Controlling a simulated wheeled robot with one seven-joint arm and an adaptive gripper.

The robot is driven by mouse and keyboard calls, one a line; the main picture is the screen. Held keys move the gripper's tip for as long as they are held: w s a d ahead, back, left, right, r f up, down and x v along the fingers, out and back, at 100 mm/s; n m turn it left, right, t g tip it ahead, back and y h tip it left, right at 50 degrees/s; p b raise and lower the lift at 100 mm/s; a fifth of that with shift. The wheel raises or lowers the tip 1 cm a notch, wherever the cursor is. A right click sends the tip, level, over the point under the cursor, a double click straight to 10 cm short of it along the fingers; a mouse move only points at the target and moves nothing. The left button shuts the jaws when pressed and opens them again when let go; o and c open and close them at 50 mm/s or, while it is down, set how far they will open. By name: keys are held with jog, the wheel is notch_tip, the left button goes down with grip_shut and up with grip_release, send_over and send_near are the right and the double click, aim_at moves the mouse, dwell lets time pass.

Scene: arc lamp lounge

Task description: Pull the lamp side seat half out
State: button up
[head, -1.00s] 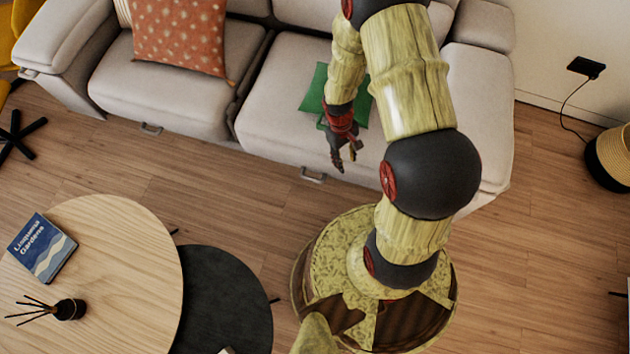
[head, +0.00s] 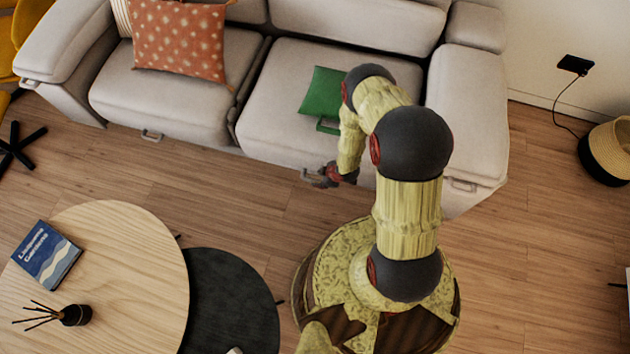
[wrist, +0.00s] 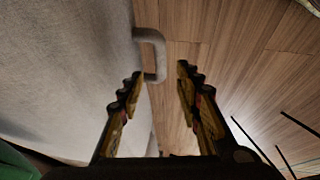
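The grey sofa has two seats; the right seat (head: 275,110) has a green cushion (head: 322,92) on it. A pull handle (head: 309,174) sits low on this seat's front and also shows as a pale loop in the wrist view (wrist: 158,52). My gripper (head: 324,177) is at that handle, in front of the seat. In the wrist view my gripper (wrist: 159,76) is open, its two fingers spread, with the end of the handle loop between or just beyond the fingertips. No lamp shows clearly.
A round wooden table (head: 110,270) with a blue book (head: 46,254) and a reed diffuser (head: 75,314) stands at lower left, beside a dark round table (head: 235,300). A basket (head: 606,150) stands at the right. Wooden floor (head: 230,205) lies clear before the sofa.

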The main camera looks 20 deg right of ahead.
aim_at(314, 181)
jog(key=b+x, duration=0.3)
jog(key=x, duration=0.4)
jog(key=shift+f, duration=0.35)
grip_shut()
dwell(0.6)
